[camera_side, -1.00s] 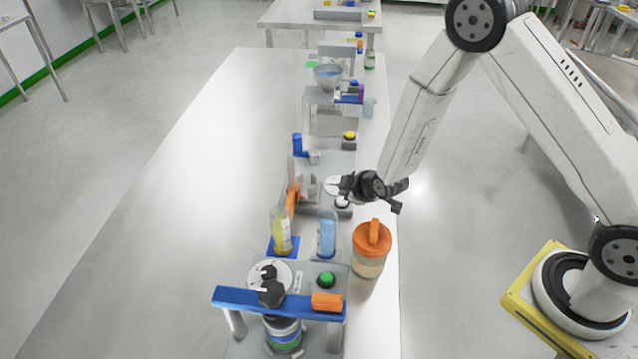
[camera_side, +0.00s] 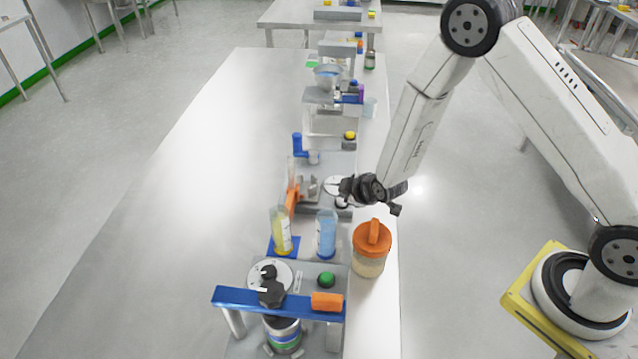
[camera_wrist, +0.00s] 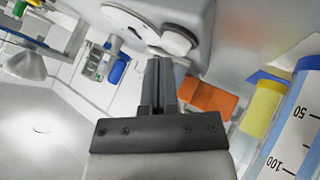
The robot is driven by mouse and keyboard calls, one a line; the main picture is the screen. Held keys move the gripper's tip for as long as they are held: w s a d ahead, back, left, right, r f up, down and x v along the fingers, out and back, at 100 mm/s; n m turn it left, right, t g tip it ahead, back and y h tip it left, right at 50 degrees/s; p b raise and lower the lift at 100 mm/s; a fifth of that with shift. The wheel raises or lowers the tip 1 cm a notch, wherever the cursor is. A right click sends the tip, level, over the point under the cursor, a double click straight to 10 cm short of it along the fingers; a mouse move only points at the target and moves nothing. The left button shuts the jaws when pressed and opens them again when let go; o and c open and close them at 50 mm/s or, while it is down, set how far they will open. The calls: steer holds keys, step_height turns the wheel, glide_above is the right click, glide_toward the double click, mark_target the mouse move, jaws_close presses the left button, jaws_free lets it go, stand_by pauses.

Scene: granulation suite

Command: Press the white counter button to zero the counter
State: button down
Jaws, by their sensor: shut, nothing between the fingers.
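The white counter button (camera_wrist: 180,38) shows in the wrist view as a round white cap on a grey housing, beside a flat white disc (camera_wrist: 130,22). In the side view the button (camera_side: 342,204) is mostly hidden under my gripper. My gripper (camera_side: 346,188) is shut and empty, right over the button area. In the wrist view its closed fingertips (camera_wrist: 158,65) lie just below the button in the picture. I cannot tell whether they touch it.
An orange-lidded jar (camera_side: 370,254) stands close in front of my gripper. A blue-liquid bottle (camera_side: 326,236) and a yellow-liquid bottle (camera_side: 281,232) stand to its left. A green button (camera_side: 326,280) is nearer, and a yellow button (camera_side: 349,135) farther back. The table's left side is clear.

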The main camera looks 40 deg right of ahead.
steer(key=shift+f, duration=0.45)
stand_by(0.8)
steer(key=shift+r, duration=0.9)
stand_by(0.4)
steer(key=shift+r, duration=2.5)
